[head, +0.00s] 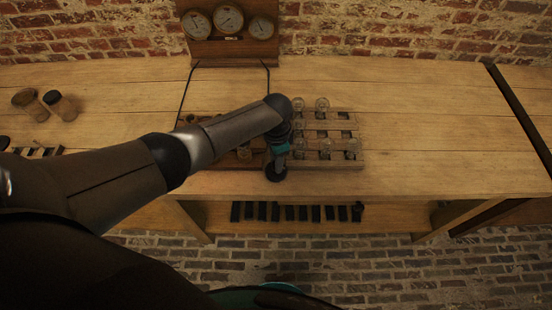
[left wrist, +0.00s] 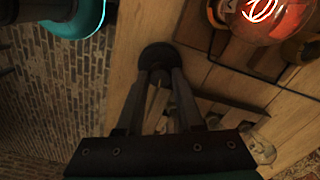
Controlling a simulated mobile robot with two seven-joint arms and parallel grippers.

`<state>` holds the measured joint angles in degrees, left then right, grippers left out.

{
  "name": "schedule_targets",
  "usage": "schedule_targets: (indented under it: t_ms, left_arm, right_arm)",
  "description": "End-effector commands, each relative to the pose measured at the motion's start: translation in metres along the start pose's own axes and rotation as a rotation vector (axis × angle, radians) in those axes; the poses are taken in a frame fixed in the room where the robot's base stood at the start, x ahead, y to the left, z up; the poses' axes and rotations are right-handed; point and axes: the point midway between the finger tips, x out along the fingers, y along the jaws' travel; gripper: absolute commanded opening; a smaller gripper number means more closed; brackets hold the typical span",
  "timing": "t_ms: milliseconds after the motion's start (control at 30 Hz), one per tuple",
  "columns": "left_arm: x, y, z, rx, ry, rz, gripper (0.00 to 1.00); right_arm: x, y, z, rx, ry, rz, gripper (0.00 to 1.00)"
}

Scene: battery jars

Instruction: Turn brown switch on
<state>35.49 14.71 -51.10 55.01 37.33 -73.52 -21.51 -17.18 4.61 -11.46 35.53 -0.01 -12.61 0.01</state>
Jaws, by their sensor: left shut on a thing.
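My left gripper (head: 277,171) reaches over the front edge of the wooden board (head: 345,158) on the bench. In the left wrist view, its two fingers close together at a dark round piece (left wrist: 157,55), and the gripper is shut on it. I cannot tell whether this piece is the brown switch; the arm and gripper hide part of the board. Clear glass bulbs (head: 322,104) stand on the board's right half. In the left wrist view, a bulb with a glowing red filament (left wrist: 266,10) shows at the top right. My right gripper is not in view.
A wooden panel with three round gauges (head: 230,20) stands at the back, with dark wires running to the board. Two brown cylinders (head: 62,105) are at the left. Several dark blocks (head: 297,212) sit on the shelf below. The bench (head: 440,130) is clear at right.

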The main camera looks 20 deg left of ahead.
Motion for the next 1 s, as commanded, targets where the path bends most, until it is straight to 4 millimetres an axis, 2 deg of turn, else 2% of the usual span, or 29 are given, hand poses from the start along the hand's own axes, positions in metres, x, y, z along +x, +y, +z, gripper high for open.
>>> schedule_targets:
  t_ms: [400, 933, 967, 1000]
  left_arm:
    - [-0.0002, 0.0001, -0.0008, 0.173, 0.003, 0.0, 0.0]
    - [-0.0004, 0.0003, -0.0012, 0.195, 0.003, 0.0, 0.0]
    - [-0.0004, 0.0003, -0.0012, 0.195, 0.003, 0.0, 0.39]
    - [-0.0004, 0.0003, -0.0012, 0.194, 0.003, 0.0, 0.44]
  right_arm:
    - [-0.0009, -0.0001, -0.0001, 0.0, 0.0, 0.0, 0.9]
    - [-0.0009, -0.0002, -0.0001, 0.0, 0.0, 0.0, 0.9]
    - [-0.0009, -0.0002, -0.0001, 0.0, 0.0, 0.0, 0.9]
    - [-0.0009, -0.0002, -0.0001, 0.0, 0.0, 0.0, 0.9]
